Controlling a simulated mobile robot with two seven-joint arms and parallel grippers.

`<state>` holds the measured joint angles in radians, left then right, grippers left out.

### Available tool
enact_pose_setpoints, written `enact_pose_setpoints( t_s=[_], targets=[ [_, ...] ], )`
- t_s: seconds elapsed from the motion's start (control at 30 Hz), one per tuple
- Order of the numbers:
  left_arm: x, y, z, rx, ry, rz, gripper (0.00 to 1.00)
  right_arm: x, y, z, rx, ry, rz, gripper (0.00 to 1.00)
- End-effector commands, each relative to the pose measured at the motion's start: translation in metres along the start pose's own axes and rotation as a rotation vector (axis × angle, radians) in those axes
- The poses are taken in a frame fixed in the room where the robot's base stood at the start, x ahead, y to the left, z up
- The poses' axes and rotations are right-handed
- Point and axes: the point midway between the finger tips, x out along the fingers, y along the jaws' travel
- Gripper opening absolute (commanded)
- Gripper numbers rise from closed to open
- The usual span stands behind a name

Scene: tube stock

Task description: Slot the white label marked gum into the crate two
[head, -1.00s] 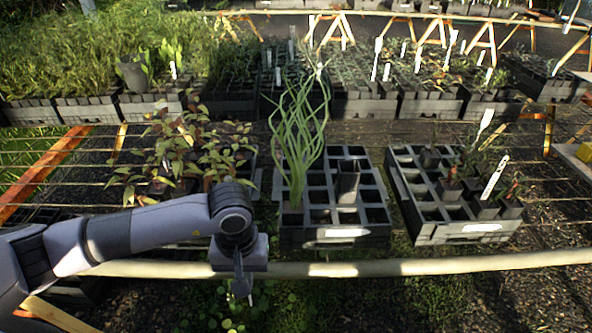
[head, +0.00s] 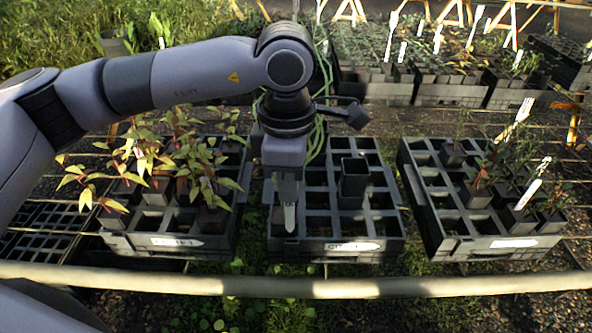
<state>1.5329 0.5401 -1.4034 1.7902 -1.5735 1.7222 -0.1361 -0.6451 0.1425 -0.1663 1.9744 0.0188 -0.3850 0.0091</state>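My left gripper (head: 289,200) points down over the front left cells of the middle crate (head: 335,256). It appears shut on a narrow white label (head: 289,217), whose pointed lower end shows below the fingers. Any writing on the label is hidden or too small to read. The middle crate has a white front tag (head: 352,246) that I cannot read clearly. A dark empty-looking pot (head: 354,182) stands in this crate, and a tall green plant is mostly hidden behind my arm. My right gripper is not in view.
A left crate (head: 222,246) holds reddish leafy plants. A right crate (head: 470,249) holds small pots, with white labels (head: 528,194) standing at its right side. A pale rail (head: 400,288) runs along the front. More plant crates line the back.

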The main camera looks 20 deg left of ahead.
Motion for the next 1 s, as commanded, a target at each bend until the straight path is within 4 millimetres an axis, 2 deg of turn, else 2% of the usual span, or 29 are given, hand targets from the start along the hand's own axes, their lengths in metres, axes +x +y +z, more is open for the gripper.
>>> enact_pose_setpoints(
  t_s=[0.27, 0.77, 1.0],
  targets=[
    [-0.005, -0.002, 0.002, -0.081, 0.000, 0.000, 0.00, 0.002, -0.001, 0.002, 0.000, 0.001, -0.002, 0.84],
    [0.019, -0.002, 0.001, -0.080, 0.000, 0.000, 0.00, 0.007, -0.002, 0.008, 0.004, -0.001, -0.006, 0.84],
    [0.019, -0.002, 0.001, -0.079, 0.000, 0.001, 0.00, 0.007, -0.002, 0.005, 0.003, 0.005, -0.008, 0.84]
  ],
)
